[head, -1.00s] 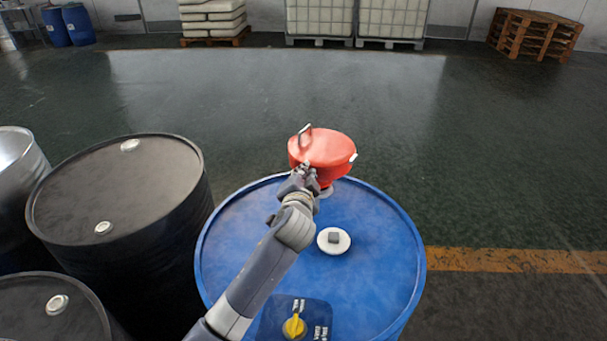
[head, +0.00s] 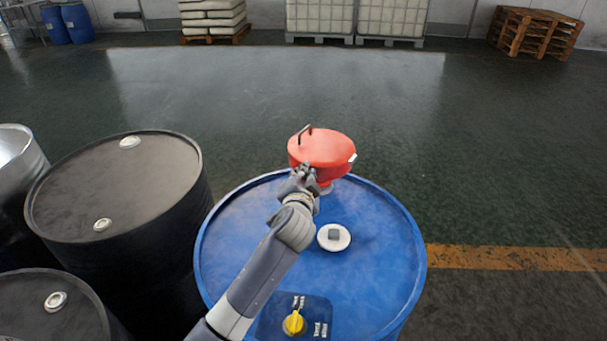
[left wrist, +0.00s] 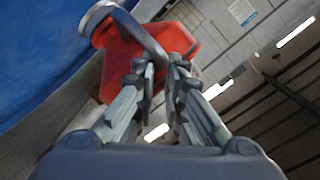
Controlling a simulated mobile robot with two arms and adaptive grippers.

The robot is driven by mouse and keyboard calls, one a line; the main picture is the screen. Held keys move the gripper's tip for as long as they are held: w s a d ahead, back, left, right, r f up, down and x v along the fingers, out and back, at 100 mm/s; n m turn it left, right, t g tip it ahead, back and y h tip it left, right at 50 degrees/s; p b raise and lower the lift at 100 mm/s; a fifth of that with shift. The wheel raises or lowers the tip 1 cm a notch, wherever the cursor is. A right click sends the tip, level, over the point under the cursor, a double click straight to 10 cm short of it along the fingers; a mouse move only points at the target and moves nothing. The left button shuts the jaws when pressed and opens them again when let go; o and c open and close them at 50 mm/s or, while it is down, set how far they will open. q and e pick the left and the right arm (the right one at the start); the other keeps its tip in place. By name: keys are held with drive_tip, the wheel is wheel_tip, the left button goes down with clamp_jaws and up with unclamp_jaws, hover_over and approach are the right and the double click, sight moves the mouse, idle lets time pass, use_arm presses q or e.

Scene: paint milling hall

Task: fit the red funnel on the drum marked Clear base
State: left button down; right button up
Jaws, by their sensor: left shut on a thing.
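The red funnel (head: 322,147) has a lid and a dark handle on top. My left gripper (head: 308,175) is shut on the funnel's near side; the left wrist view shows the fingers (left wrist: 160,68) closed at a grey curved bar by the red funnel (left wrist: 125,65). I cannot tell whether the funnel's lower end is seated or just above the drum top. The drum's lettering is too small to read. My right gripper is not in view.
Black drums (head: 115,185) stand close on the left. The floor beyond is clear. Pallets (head: 535,33) and white tanks stand at the back.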

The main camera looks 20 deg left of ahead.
use_arm(q)
drive_tip(key=shift+f+b, duration=0.35)
drive_tip(key=shift+f, duration=0.1)
drive_tip(key=c, duration=1.6)
unclamp_jaws()
drive_tip(key=shift+f, duration=0.1)
drive_tip(key=v, duration=1.2)
